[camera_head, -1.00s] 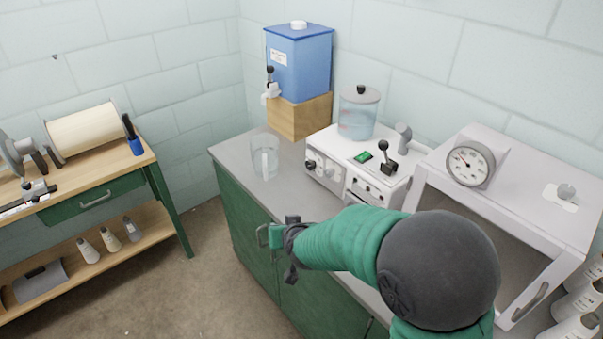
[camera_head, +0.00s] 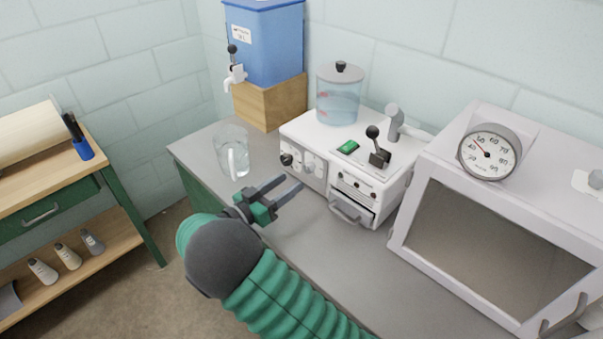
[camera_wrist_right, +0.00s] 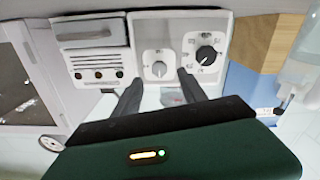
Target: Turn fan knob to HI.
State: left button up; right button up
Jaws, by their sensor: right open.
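A white machine (camera_head: 318,183) stands on the grey counter with knobs on its front. The wrist view shows the black knob (camera_wrist_right: 206,53) and a white knob (camera_wrist_right: 159,68) on light plates; labels are too small to read, so I cannot tell which is the fan knob. My right gripper (camera_head: 292,181) is open, its fingers pointing at the machine's front, apart from the knobs. In the wrist view its fingertips (camera_wrist_right: 160,78) frame the white knob. My left gripper is not in view.
A clear pitcher (camera_head: 233,152) stands left of the machine. A blue tank (camera_head: 265,45) on a wooden block (camera_head: 268,105) is behind it. A black-knobbed lever (camera_head: 377,145) and clear jar (camera_head: 338,95) are on top. A gauge box (camera_head: 489,153) stands at right.

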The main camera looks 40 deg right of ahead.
aim_at(306, 171)
jog(key=d, duration=0.6)
jog(key=shift+w, duration=0.2)
jog(key=shift+r, duration=0.15)
jog(key=shift+d, duration=0.3)
jog(key=c, duration=0.6)
grip_shut()
